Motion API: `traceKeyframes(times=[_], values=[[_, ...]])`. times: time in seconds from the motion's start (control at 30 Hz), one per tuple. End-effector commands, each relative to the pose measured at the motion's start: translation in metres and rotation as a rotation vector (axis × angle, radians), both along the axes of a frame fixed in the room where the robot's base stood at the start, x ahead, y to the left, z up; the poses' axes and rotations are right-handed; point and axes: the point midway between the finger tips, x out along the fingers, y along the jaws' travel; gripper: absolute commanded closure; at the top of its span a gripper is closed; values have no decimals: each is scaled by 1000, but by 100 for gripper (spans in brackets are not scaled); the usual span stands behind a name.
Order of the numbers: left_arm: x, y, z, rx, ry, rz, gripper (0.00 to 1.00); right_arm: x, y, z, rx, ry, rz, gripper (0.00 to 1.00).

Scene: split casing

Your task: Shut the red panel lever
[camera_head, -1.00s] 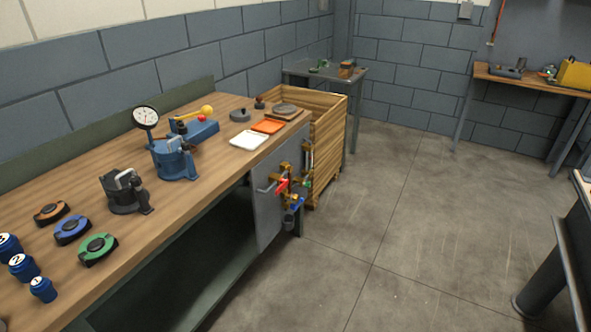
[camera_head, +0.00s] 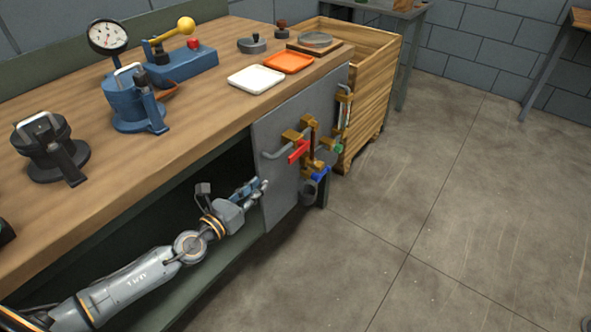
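The red panel lever (camera_head: 299,151) sits on brass pipework on the grey panel (camera_head: 280,185) at the end of the workbench. It slants down to the left from its brass fitting. My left gripper (camera_head: 234,188) is to the left of the panel and lower than the red lever, in front of the bench's open underside. Its fingers are spread apart with nothing between them, and it is apart from the lever. A blue lever (camera_head: 321,174) and a green handle (camera_head: 338,149) sit on the same pipework, to the right of the red one. My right gripper is out of view.
The wooden workbench (camera_head: 185,125) overhangs my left arm. On it stand a blue pot with a clamp (camera_head: 128,103), a white tray (camera_head: 255,79) and an orange tray (camera_head: 289,62). A wooden crate (camera_head: 372,85) stands behind the panel. The floor to the right is clear.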

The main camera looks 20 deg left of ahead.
Motion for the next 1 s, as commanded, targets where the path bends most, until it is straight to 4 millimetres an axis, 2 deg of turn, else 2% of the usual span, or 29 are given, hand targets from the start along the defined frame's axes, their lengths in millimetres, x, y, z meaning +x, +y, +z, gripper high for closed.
traceKeyframes(times=[0.1,0.27,0.53,0.67,0.8,1.0], values=[[-3,-15,18,113,-87,-59,83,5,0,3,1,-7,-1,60],[6,-22,27,143,-114,-72,83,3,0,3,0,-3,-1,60],[53,-40,29,138,-114,-70,83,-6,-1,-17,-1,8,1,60],[78,-49,28,138,-112,-69,83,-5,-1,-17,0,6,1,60],[102,-57,26,138,-111,-70,83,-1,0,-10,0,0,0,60],[121,-64,25,138,-109,-70,83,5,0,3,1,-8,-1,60]])
